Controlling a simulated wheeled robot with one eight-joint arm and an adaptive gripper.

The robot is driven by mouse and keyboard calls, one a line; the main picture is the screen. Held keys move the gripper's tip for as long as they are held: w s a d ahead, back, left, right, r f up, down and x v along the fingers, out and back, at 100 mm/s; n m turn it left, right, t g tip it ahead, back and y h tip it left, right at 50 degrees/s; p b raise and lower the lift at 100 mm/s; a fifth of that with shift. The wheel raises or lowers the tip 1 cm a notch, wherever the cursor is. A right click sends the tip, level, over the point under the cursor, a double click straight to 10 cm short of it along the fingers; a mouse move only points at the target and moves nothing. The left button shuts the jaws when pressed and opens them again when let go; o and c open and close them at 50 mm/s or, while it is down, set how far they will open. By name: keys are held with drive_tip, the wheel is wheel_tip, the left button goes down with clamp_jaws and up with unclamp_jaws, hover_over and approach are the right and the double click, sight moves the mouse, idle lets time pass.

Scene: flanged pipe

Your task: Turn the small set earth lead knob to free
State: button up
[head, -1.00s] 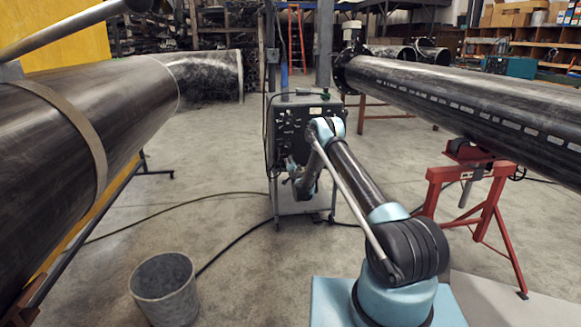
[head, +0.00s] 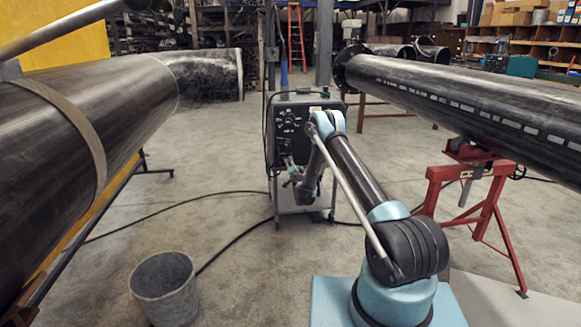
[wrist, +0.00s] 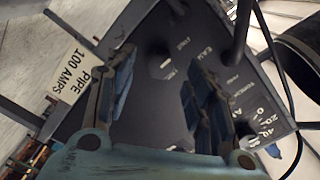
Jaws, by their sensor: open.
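The welding machine (head: 297,120) stands beyond my arm in the head view, with a dark front panel carrying several dials and knobs. In the wrist view the panel (wrist: 222,60) is tilted and shows white lettering, partly unreadable. A small pale hexagonal knob-like shape (wrist: 161,66) shows between my fingers. I cannot tell for sure whether it is the earth lead knob. My gripper (wrist: 158,75) is open, its fingers on either side of that shape, with nothing held. In the head view my gripper (head: 289,172) is small, at the panel's lower part. Contact cannot be told.
A "PIPE 100 AMPS" label (wrist: 78,75) lies left of the fingers. Dark cables (wrist: 262,75) hang at the right. A large pipe (head: 60,130) is at left, another (head: 470,95) at right on a red stand (head: 470,195). A bucket (head: 164,287) stands on the floor.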

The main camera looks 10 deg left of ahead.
drive_tip(key=v, duration=0.7)
drive_tip(key=shift+s, duration=0.35)
drive_tip(key=shift+d, duration=0.1)
